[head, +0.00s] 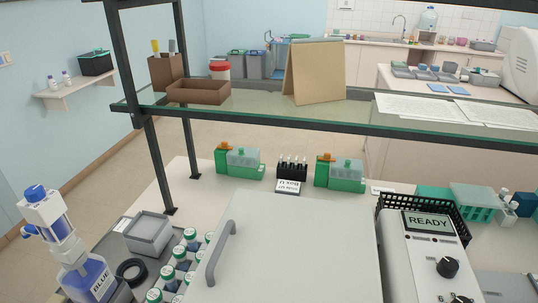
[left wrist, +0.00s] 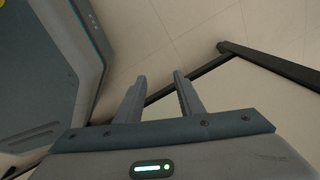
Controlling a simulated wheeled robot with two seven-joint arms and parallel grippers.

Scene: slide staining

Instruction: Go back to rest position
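My left gripper (left wrist: 160,95) shows in the left wrist view with its two fingers apart and nothing between them. Beyond the fingers are the floor and dark frame bars. Neither gripper shows in the head view. My right gripper is in no view.
The bench holds a large light box with a grey handle (head: 220,253), a device reading READY (head: 428,222), a bottle labelled BLUE (head: 90,278), a grey tub (head: 148,235), several green-capped jars (head: 190,235) and green racks (head: 340,172). A glass shelf (head: 250,112) spans above the bench.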

